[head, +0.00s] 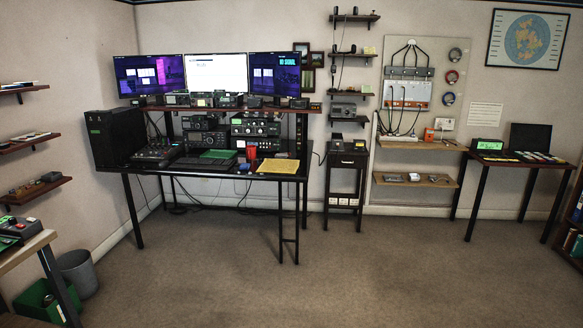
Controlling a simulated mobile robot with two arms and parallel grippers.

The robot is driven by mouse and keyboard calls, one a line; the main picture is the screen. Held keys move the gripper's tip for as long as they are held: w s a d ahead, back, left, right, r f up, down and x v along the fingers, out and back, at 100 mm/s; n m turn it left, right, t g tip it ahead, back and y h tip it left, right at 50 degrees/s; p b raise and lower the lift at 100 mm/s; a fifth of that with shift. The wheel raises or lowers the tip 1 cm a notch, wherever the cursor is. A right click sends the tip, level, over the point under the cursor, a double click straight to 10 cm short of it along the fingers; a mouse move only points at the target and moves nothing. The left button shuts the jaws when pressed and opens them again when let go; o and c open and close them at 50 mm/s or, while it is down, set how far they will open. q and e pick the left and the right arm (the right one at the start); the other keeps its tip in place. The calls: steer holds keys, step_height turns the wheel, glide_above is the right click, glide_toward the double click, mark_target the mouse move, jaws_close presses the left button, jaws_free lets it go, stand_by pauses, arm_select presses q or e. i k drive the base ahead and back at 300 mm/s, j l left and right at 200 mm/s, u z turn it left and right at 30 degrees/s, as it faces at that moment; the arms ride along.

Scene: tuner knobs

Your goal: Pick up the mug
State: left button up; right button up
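A small red mug (251,153) appears to stand on the black desk (190,170), in front of the radio sets and left of a yellow sheet. It is far from me and small, so its handle cannot be made out. Neither of my grippers shows in the head view.
A yellow sheet (278,166) lies right of the mug, and a blue item (244,167) lies near it. Radios (255,128) and monitors (216,73) stand behind. A grey bin (78,272) and green crate (42,299) are at lower left. The carpet (330,275) before the desk is clear.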

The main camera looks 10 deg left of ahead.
mark_target(250, 149)
steer(key=i+z, duration=0.1)
steer(key=i, duration=1.9)
steer(key=i+u, duration=0.1)
steer(key=i, duration=0.6)
steer(key=i+l+u, duration=0.1)
steer(key=i, duration=0.65)
steer(key=i+l, duration=0.25)
steer(key=i, duration=0.45)
steer(key=j+u, duration=0.05)
